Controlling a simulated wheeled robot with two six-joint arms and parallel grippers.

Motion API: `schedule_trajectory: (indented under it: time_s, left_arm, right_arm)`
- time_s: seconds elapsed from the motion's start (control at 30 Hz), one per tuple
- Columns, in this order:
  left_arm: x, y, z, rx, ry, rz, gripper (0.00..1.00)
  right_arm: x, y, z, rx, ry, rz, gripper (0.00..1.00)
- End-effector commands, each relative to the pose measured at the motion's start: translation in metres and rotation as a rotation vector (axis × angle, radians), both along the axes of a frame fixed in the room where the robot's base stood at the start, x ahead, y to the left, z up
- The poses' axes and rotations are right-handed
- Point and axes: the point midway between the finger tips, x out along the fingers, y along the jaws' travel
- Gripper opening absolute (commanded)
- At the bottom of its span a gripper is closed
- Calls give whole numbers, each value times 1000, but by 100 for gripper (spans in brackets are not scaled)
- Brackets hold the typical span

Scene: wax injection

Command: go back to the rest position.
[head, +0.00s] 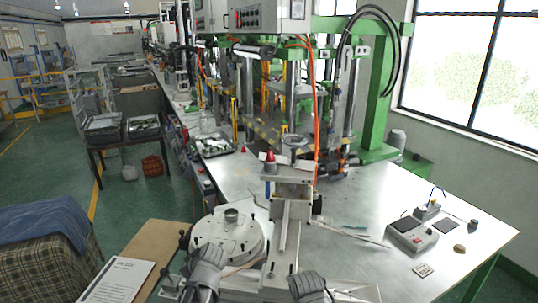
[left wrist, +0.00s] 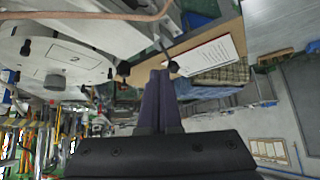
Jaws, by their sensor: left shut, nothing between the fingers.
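My left gripper (left wrist: 159,78) shows in the left wrist view, with its two dark fingers pressed together and nothing between them. Behind the fingers in that view lie the white round plate (left wrist: 50,62) to the left and a printed sheet (left wrist: 207,56) to the right. In the head view, two grey ribbed shapes stand at the bottom edge, one by the round plate (head: 226,250) and one to its right. They look like the ends of my arms, but no fingers can be made out on them.
The metal bench (head: 385,200) carries a central clamp fixture (head: 290,182), a grey control box (head: 412,234) and small parts. A green-framed press (head: 378,110) stands behind. A tray of parts (head: 214,146) lies at the back left. The bench's right part has bare room.

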Motion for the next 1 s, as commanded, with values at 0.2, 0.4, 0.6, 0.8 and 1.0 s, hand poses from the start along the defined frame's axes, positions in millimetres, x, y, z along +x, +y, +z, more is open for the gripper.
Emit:
schedule_trajectory:
  time_s: [0.2,0.4,0.6,0.8,1.0]
  left_arm:
    - [-50,-118,-70,-66,377,-437,0]
    - [-109,-203,-105,-127,661,-872,0]
    - [-144,-242,-116,-163,791,-1122,0]
    - [-149,-247,-116,-168,812,-1163,0]
    - [-148,-247,-116,-167,809,-1160,0]
  right_arm:
    - [0,0,-36,-1,0,2,0]
    - [0,0,-56,-1,0,4,0]
    - [0,0,-64,-1,0,5,0]
    - [0,0,-63,-1,0,5,0]
    - [0,0,-63,-1,0,5,0]
